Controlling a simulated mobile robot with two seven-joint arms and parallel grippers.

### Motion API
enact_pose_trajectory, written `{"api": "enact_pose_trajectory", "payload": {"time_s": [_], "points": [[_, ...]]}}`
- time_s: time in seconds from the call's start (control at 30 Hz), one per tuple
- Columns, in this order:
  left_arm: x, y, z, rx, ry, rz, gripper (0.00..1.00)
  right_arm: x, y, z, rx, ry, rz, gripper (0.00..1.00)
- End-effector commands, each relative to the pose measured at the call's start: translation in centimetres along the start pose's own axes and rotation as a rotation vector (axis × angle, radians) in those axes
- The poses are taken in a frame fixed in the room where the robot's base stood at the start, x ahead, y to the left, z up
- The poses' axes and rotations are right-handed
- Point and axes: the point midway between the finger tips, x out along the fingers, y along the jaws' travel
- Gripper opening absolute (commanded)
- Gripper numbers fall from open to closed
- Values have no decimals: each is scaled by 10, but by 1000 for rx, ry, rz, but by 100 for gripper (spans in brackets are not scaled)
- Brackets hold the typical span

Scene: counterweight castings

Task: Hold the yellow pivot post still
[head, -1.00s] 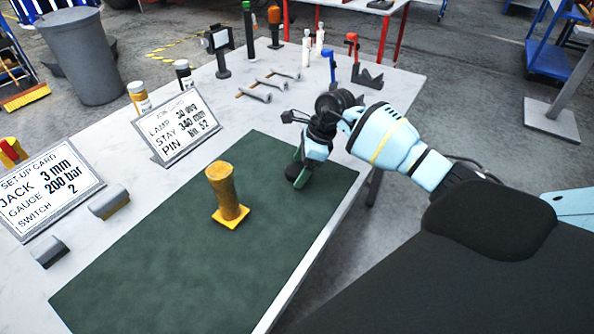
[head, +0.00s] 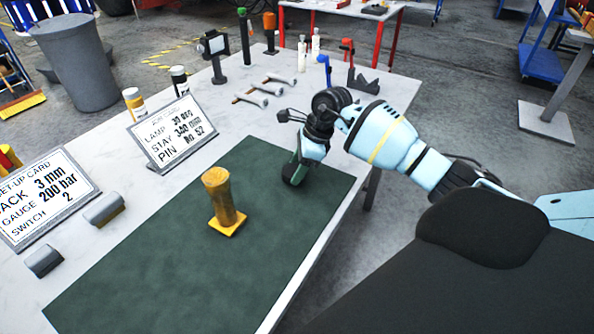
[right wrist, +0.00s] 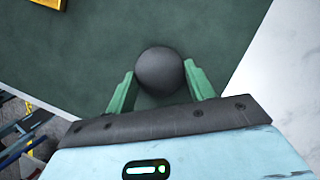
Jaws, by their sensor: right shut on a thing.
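The yellow pivot post (head: 223,198) stands upright on its square yellow foot on the green mat (head: 150,265). Nothing touches it. A yellow corner, probably its foot (right wrist: 48,4), shows at the top left edge of the right wrist view. My right gripper (head: 295,172) is near the mat's far right corner, apart from the post and to its right. In the right wrist view its green fingers are on either side of a dark round-topped thing (right wrist: 160,70) and are shut on it. The lower part of that thing is hidden. My left gripper is not in view.
A job card (head: 172,132) and a set-up card (head: 45,198) stand left of the mat, with two grey-topped blocks nearby. Bottles, metal pins (head: 265,90), a lamp and blue and red clamps stand farther back. The mat around the post is clear.

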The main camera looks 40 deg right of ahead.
Motion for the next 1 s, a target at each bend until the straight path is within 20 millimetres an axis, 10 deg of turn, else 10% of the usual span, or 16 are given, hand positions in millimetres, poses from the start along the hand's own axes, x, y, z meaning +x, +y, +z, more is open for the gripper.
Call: {"api": "enact_pose_trajectory", "payload": {"time_s": [0.27, 1.0], "points": [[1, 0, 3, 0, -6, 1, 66, -19, 18, 5, -4, 4, 0, 32], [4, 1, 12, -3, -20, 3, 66, -32, 147, 4, -2, 2, 0, 32]]}}
